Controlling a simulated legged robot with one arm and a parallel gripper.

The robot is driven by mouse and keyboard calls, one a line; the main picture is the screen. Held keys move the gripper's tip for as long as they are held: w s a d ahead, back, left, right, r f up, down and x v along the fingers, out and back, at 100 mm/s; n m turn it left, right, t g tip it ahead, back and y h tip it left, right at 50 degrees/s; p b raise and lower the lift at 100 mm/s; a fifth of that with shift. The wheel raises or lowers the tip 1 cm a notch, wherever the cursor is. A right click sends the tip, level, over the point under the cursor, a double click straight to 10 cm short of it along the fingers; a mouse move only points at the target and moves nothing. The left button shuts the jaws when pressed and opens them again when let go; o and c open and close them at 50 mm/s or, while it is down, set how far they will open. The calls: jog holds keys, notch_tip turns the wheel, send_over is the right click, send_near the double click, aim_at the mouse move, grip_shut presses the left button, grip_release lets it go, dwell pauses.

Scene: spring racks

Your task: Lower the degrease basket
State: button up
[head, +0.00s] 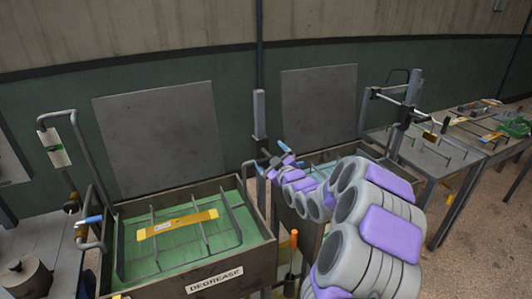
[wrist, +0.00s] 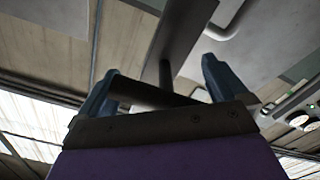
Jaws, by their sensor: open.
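The degrease tank (head: 235,262), a brown box labelled DEGREASE, stands at the left in the head view and holds green liquid. The wire degrease basket (head: 234,220) sits in the tank, with a yellow bar (head: 197,218) lying across it; how deep it sits I cannot tell. My gripper (head: 280,161) is to the right of the tank, near a grey post (head: 260,115). In the wrist view my gripper (wrist: 158,88) has its fingers wide apart. A dark round bar (wrist: 150,93) shows between them; whether they touch it I cannot tell.
A bent pipe with a blue handle (head: 93,219) stands at the tank's left. A second tank, partly hidden by my arm, is to the right. Grey panels (head: 160,138) stand behind. Work tables (head: 440,160) are farther right, with open floor in front.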

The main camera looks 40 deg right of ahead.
jog(key=shift+a+r, duration=0.2)
jog(key=shift+a, duration=0.5)
jog(key=shift+c, duration=0.4)
jog(key=shift+d, duration=0.25)
jog(key=c, duration=0.4)
jog(key=shift+f, duration=0.1)
jog(key=c, duration=0.8)
jog(key=shift+f, duration=0.1)
